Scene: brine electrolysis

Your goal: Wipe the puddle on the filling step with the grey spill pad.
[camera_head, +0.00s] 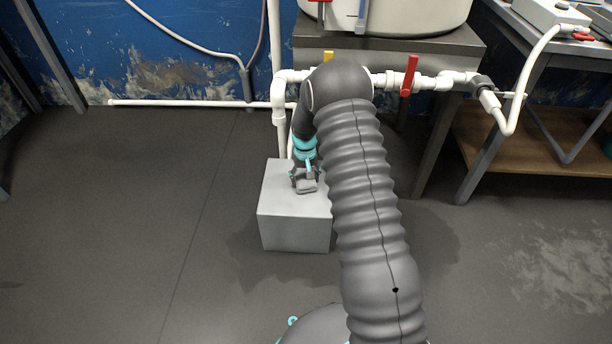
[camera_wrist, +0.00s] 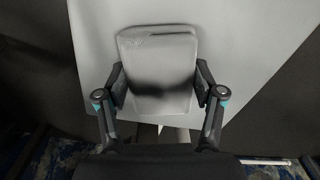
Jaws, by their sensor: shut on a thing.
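The filling step (camera_head: 293,229) is a light grey block on the floor below the pipes. My gripper (camera_head: 304,176) is over its top and is shut on the grey spill pad (camera_head: 306,186). In the wrist view the pad (camera_wrist: 158,50) is a grey, rounded rectangle with a dark shadow band across it, held between both fingers of my gripper (camera_wrist: 160,88). The step's pale top (camera_wrist: 222,45) lies behind the pad. I cannot tell whether the pad touches the step. No puddle can be made out on the visible top; the pad and my arm hide part of it.
White pipes with a yellow valve handle (camera_head: 328,57) and a red valve handle (camera_head: 409,76) run just behind the step. A large white vessel (camera_head: 390,14) stands on a bench above. A bench with a wooden shelf (camera_head: 520,138) is at the right. The floor at the left is clear.

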